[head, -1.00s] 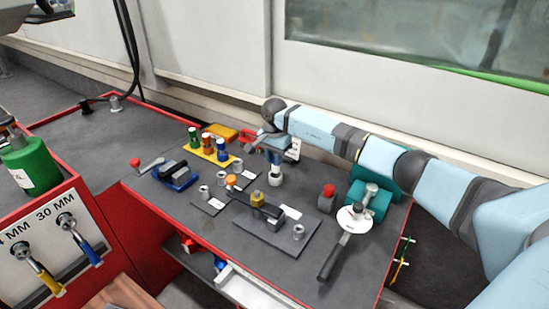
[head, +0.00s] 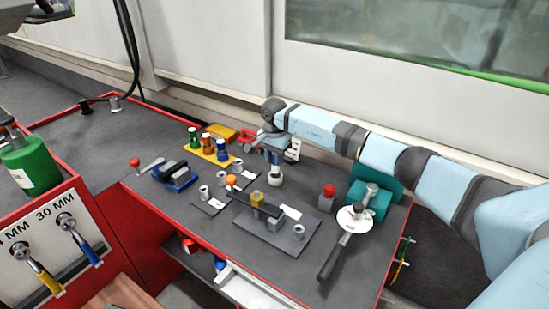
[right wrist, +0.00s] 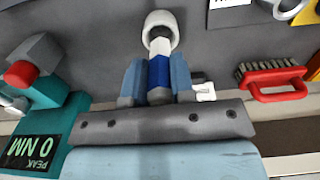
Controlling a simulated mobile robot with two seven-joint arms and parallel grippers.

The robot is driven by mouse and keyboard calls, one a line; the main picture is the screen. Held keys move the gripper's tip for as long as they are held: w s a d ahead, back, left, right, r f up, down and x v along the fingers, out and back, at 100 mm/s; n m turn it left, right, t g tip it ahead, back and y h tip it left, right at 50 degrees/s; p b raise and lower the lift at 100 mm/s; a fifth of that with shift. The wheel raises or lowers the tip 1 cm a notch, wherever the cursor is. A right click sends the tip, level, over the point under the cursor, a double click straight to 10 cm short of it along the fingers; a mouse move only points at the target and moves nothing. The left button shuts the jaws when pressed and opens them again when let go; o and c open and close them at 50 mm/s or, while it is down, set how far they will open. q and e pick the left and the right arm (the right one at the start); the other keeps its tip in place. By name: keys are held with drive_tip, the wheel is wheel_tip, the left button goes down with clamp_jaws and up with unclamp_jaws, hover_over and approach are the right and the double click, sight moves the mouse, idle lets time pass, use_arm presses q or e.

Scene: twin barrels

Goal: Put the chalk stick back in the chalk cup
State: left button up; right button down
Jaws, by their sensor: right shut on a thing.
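My right gripper (head: 275,157) points down over the bench at the back. In the right wrist view its two fingers (right wrist: 158,80) are shut on the chalk stick (right wrist: 158,70), which shows a blue sleeve and a white end. The white chalk cup (right wrist: 161,22) is straight beyond the fingers; it also shows in the head view (head: 275,181), just below the gripper. The chalk's white end overlaps the cup's mouth. I cannot tell how deep it is inside. My left gripper is not in view.
A red-handled brush (right wrist: 275,92) lies beside the gripper. The teal gauge device (head: 368,198) and a red-topped grey block (head: 326,199) stand to the right. A yellow rack (head: 209,152) of coloured bottles is to the left. A dark plate with fittings (head: 265,250) lies in front.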

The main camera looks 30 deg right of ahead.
sight(274, 172)
drive_tip(key=shift+f+b, duration=0.6)
drive_tip(key=shift+f, duration=0.3)
drive_tip(key=shift+f+b, duration=0.75)
drive_tip(key=shift+f, duration=0.4)
drive_tip(key=c, duration=0.9)
unclamp_jaws()
